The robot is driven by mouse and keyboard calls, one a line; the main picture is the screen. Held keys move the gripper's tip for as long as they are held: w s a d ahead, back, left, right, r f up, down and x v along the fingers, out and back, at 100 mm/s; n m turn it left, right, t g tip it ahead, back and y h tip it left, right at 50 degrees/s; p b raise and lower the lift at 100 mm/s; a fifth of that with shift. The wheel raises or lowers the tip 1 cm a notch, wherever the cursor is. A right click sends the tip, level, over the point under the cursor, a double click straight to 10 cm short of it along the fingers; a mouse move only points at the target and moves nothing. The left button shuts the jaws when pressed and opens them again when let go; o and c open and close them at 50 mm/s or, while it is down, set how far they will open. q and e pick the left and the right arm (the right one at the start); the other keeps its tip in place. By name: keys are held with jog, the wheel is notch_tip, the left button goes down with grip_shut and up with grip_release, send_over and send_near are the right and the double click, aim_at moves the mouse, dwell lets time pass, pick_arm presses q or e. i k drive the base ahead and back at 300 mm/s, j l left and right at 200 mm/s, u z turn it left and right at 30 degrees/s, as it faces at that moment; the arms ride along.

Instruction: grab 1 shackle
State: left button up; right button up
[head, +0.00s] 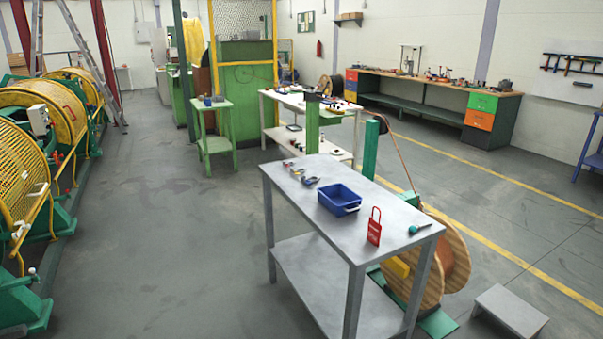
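Several small metal pieces that look like shackles lie in a loose row at the far left end of the grey table (385,200) in the head view. The nearest one (310,181) is dark grey-blue; another (297,171) lies just behind it, and a further one (287,164) is close to the table's far edge. They are too small to make out their pins or exact shape. Neither of my grippers shows in the head view.
On the same table are a blue bin (339,209), a red lockout tag (374,232) and a teal-handled tool (414,230). A wooden cable reel (455,250) stands behind the table's right side. A low grey step (511,312) is at right. Floor left of the table is clear.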

aim_at(295, 171)
jog(key=i+j+u, duration=0.3)
jog(key=i, duration=0.15)
jog(key=i+j+u, duration=0.3)
jog(key=i, duration=0.2)
jog(key=i+u, duration=0.2)
jog(key=i, duration=1.95)
jog(key=i+z, duration=0.4)
jog(key=i+j+z, duration=0.25)
jog(key=i+z, duration=0.15)
jog(key=i+j+z, duration=0.4)
jog(key=i+l, duration=0.05)
jog(key=i, duration=0.05)
